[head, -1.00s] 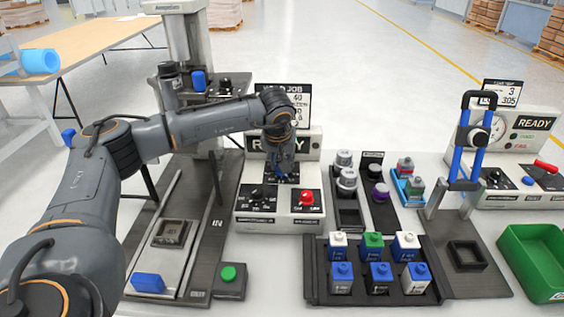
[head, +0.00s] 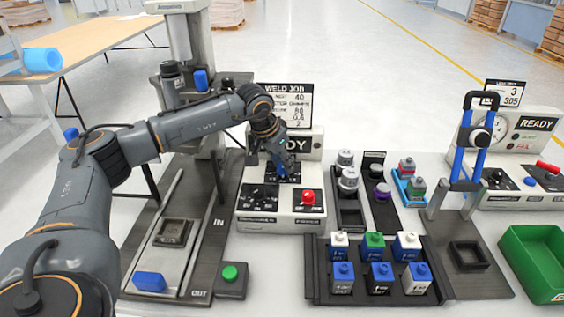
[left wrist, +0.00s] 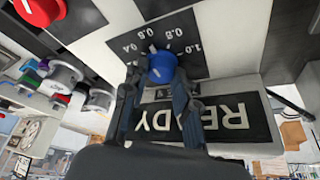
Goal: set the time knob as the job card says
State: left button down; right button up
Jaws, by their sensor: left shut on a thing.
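The job card (head: 286,105) stands behind the control box, headed WELD JOB; its readable values include 40, 80, 0.6 and 2. My left gripper (left wrist: 158,80) is shut on the blue time knob (left wrist: 162,68), with one finger on each side of it. The knob sits on a black dial plate (left wrist: 190,33) with white numbers that look like 0.4, 0.6, 0.8 and 1.0. A pale mark on the knob's edge faces roughly the 0.6 side; its exact angle is hard to tell. My right gripper is out of view.
A red knob (head: 308,197) and another dial plate (head: 257,196) are on the box's front part. The READY panel (left wrist: 205,122) is close to my fingers. A press fixture (head: 173,232) stands left, and a rack of blocks (head: 318,285) lies in front right.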

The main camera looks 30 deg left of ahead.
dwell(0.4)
pick_arm(q)
jog(key=c, duration=1)
grip_release()
jog(key=shift+c, duration=0.2)
jog(key=v, duration=1.2)
